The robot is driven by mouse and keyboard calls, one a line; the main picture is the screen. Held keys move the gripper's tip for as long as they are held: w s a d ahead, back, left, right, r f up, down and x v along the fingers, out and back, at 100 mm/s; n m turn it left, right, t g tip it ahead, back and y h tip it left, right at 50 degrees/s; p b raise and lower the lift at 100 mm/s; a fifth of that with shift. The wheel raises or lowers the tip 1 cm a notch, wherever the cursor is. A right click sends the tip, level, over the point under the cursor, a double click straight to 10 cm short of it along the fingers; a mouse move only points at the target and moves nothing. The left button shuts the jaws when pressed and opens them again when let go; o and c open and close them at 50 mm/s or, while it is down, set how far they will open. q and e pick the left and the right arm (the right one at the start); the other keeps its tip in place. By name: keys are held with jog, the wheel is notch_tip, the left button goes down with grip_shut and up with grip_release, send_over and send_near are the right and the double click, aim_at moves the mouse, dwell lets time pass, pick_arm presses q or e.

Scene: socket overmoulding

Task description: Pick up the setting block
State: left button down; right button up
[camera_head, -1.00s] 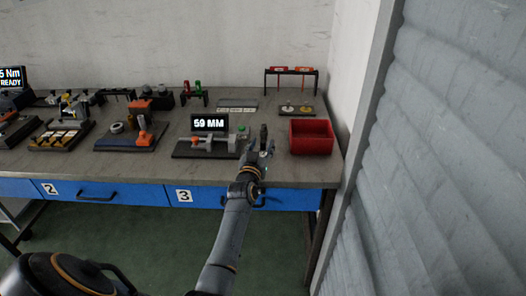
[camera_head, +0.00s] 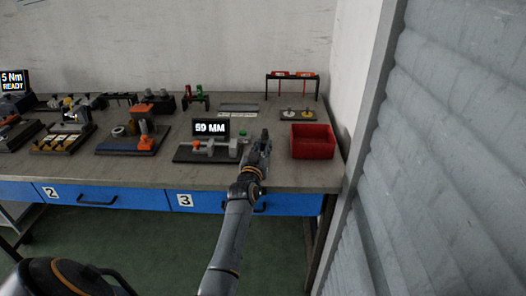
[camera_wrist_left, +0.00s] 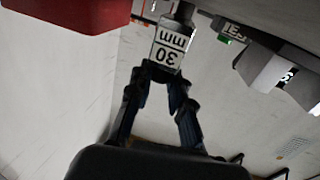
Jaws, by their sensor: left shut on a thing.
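The setting block (camera_wrist_left: 170,48) is a grey metal piece with a white label reading "30 mm", upside down in the left wrist view. My left gripper (camera_wrist_left: 163,75) is shut on it, with both fingers at its labelled end. In the head view my left gripper (camera_head: 261,148) is over the bench between the gauge fixture and the red bin. The block is small and largely hidden by the fingers there. I cannot tell whether it touches the bench top. My right gripper does not show.
The red bin (camera_head: 312,153) stands just right of my left gripper. The fixture with the "59 MM" display (camera_head: 211,127) stands close on its left. A small rack (camera_head: 292,74) and a plate with pegs (camera_head: 298,115) are behind. Bare bench top (camera_head: 300,174) lies in front.

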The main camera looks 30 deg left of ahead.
pick_arm(q)
jog(key=s+a+r, duration=0.3)
jog(key=s+r, duration=0.9)
jog(key=s, duration=0.2)
jog(key=s+d+f+m+h, duration=0.1)
jog(key=s+d+f+h, duration=0.1)
jog(key=s+d+f, duration=0.3)
jog(key=d+f+m+h, duration=0.1)
jog(key=d+f, duration=0.2)
jog(key=d, duration=0.5)
jog(key=s+d+m+t+h+p, duration=0.1)
jog(key=s+d+m+h, duration=0.15)
jog(key=s+d, duration=1.05)
jog(key=w+a+r+n+y, duration=0.2)
jog(key=w+a+r, duration=0.1)
jog(key=w+a, duration=0.6)
jog(key=w+a+r+n+g+y, duration=0.1)
jog(key=w+a+r+n+y, duration=0.1)
jog(key=w+a, duration=0.7)
jog(key=a+r+y, duration=0.1)
jog(key=a+r, duration=0.1)
jog(key=a, duration=0.6)
jog(key=shift+w+r+b, duration=0.15)
jog(key=shift+r+b, duration=0.1)
jog(key=shift+b, duration=0.15)
jog(key=shift+n+y, duration=0.25)
